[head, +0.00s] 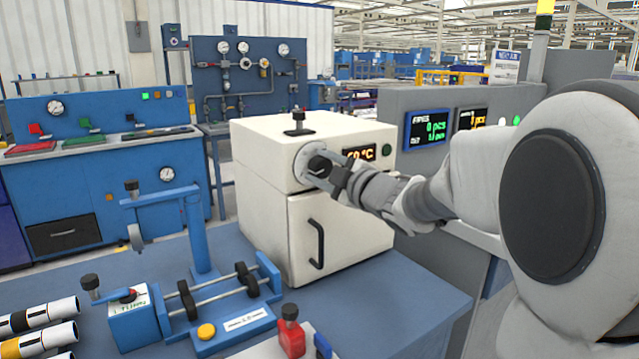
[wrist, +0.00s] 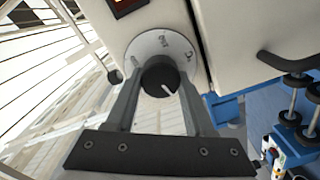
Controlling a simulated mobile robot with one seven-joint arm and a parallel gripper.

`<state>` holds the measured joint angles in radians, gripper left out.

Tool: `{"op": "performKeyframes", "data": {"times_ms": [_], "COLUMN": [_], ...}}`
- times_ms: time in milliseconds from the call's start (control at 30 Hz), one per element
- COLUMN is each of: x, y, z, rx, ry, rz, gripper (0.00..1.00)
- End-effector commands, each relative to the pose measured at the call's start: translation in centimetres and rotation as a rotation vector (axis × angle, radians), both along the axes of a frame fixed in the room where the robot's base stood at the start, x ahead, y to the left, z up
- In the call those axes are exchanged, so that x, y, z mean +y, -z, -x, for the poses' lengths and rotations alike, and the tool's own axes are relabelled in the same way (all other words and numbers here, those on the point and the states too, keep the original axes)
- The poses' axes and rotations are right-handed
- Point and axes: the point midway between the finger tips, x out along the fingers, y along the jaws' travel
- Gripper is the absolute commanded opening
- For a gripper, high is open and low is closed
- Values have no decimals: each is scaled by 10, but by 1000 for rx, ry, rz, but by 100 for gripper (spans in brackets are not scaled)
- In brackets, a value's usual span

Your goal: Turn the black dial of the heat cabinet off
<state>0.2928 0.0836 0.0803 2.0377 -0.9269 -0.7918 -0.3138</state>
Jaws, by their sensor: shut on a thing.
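The heat cabinet (head: 268,205) is a cream box on the blue bench, with a door and a black handle below its control panel. The black dial (wrist: 160,78) sits on a round pale plate with markings, and a white pointer line shows on its face. In the head view the dial (head: 318,165) is at the upper front of the cabinet. My gripper (head: 330,170) reaches in from the right, and its two fingers are shut on the dial's sides. It also fills the wrist view (wrist: 160,95). The orange display (head: 360,153) reads a °C value, partly covered by a finger.
A blue roller fixture (head: 215,300) stands on the bench in front of the cabinet. A red-and-black bottle-like item (head: 291,335) is at the front edge. Several pipes (head: 40,325) lie at the lower left.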

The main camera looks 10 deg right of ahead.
Motion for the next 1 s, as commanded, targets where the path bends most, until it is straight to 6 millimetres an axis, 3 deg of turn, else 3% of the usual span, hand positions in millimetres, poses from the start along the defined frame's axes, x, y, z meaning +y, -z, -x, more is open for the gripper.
{"op": "performKeyframes", "data": {"times_ms": [433,1000], "x": [0,0], "y": [3,2], "z": [0,0], "rx": [-87,-100], "ry": [1,1], "rz": [215,249], "gripper": [0,0]}}
